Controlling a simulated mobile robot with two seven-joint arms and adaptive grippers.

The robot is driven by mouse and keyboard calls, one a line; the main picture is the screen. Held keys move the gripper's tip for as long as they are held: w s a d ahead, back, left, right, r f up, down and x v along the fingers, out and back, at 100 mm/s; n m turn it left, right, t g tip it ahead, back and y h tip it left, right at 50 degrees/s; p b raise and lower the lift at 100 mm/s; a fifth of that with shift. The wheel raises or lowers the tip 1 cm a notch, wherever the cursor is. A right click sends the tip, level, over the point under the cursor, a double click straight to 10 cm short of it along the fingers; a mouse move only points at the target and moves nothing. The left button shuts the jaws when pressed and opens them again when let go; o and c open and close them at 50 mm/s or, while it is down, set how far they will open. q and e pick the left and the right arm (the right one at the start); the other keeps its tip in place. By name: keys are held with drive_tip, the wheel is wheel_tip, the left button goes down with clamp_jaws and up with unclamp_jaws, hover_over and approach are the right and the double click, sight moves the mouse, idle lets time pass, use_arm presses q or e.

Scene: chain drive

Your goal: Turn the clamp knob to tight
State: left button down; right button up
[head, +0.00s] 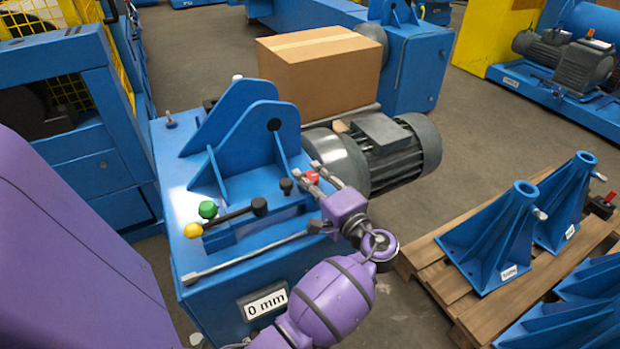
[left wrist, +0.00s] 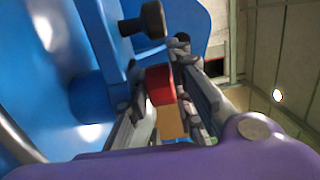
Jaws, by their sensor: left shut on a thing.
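A red knob (head: 312,178) stands at the right edge of the blue machine top (head: 175,215), beside the motor. My left gripper (head: 316,172) reaches it from the front right and is shut on it. In the left wrist view the red knob (left wrist: 159,84) sits between the two fingers, which hide part of its sides. A black knob (head: 286,186) is just left of the gripper and free of it; it also shows in the left wrist view (left wrist: 152,18). No marking shows which way the red knob is turned. My right gripper is out of view.
A lever with a black end (head: 259,206), a green knob (head: 208,209) and a yellow knob (head: 193,230) lie to the left. A grey motor (head: 385,155) and cardboard box (head: 320,68) stand behind. Blue brackets (head: 495,245) stand on a pallet at right.

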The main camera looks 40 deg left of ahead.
use_arm(q)
drive_tip(key=m+t+p, duration=0.1)
drive_tip(key=m+t+h+p, duration=0.1)
drive_tip(key=shift+s+a+r+t, duration=0.1)
drive_tip(key=shift+r+t, duration=0.15)
drive_tip(key=shift+t, duration=0.05)
drive_tip(key=shift+m+t+h+p, duration=0.4)
drive_tip(key=shift+m+t, duration=0.1)
drive_tip(key=shift+t, duration=0.2)
drive_tip(key=shift+f+m+t+h, duration=0.15)
drive_tip(key=shift+m+t+h, duration=0.4)
drive_tip(key=shift+t, duration=0.25)
drive_tip(key=shift+f, duration=0.1)
drive_tip(key=c, duration=1.5)
unclamp_jaws()
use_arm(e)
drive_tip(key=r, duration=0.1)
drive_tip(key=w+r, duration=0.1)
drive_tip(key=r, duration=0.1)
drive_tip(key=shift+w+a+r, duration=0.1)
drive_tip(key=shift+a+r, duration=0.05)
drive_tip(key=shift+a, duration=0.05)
use_arm(q)
drive_tip(key=shift+d, duration=0.25)
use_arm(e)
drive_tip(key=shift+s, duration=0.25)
